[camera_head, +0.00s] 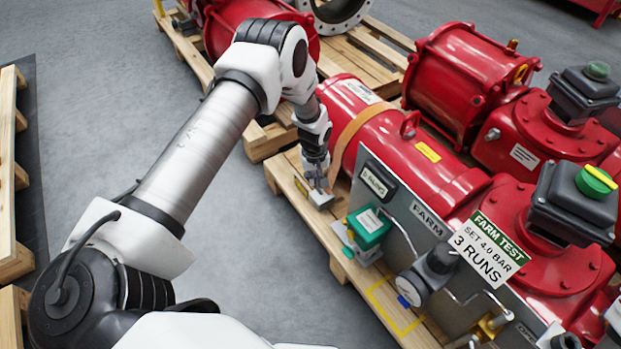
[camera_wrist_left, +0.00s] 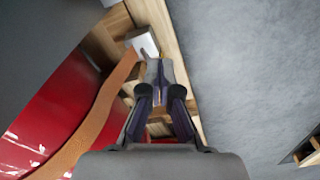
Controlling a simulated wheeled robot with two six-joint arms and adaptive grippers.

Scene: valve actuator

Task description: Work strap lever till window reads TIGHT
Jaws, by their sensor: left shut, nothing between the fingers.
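An orange strap (camera_head: 352,128) runs over the red actuator cylinder (camera_head: 400,135) and down its near side. At its lower end a small grey metal ratchet piece (camera_head: 322,199) sits by the pallet edge; the wrist view shows the strap (camera_wrist_left: 97,118) leading to a silver block (camera_wrist_left: 143,43). My left gripper (camera_head: 317,178) is just above this piece. In the wrist view its fingers (camera_wrist_left: 160,94) are together and empty, with a grey part (camera_wrist_left: 160,72) right ahead of the tips; I cannot tell whether they touch. No window text is readable. My right gripper is out of view.
A green box (camera_head: 369,228), a grey panel (camera_head: 405,225) and a pressure gauge (camera_head: 412,288) stand right of the gripper. A wooden pallet (camera_head: 300,203) carries the actuator. More red actuators (camera_head: 462,75) stand behind. Grey floor (camera_head: 270,270) is clear in front.

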